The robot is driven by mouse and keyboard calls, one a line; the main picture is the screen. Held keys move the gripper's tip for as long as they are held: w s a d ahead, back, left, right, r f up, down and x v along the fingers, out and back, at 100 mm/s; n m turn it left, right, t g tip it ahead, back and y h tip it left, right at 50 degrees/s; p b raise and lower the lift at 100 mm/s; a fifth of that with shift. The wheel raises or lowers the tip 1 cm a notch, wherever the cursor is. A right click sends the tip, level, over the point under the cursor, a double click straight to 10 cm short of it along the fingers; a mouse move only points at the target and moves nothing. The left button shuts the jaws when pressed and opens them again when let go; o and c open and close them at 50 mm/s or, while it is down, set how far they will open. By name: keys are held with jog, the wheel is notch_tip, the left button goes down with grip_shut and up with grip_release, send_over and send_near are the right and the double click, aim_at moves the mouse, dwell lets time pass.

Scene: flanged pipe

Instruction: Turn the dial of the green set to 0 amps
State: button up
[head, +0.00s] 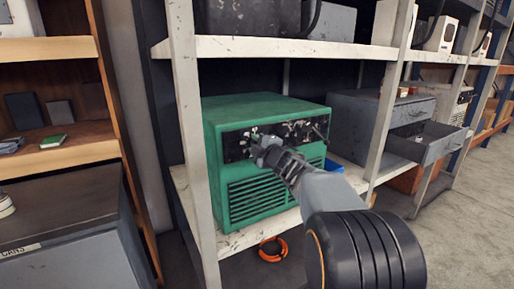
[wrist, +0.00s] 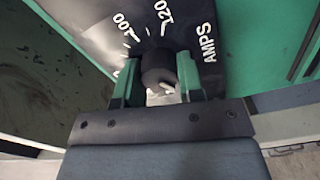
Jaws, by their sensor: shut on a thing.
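The green set (head: 262,108) stands on the lower white shelf, with a black control panel (wrist: 105,25) across the top of its front and vents below. My gripper (head: 260,149) is at the left part of this panel. In the wrist view its two green-lined fingers (wrist: 158,78) are on either side of the black dial (wrist: 158,64) and shut on it. The scale by the dial shows 100, 120 and the word AMPS. Another number at the lower left is partly hidden by a finger. I cannot tell which number the dial points to.
White shelf uprights (head: 186,110) stand left and right of the set, and an upper shelf board (head: 270,48) runs above it. An open grey drawer (head: 432,150) juts out to the right. An orange ring-shaped item (head: 273,250) lies below the shelf. Floor at the right is clear.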

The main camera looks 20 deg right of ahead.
dwell(0.4)
jog(key=o, duration=0.9)
jog(key=shift+s, duration=0.15)
jog(key=s, duration=0.4)
jog(key=s+d, duration=0.1)
jog(key=s, duration=0.8)
jog(key=shift+s+d, duration=0.25)
jog(key=shift+d, duration=0.05)
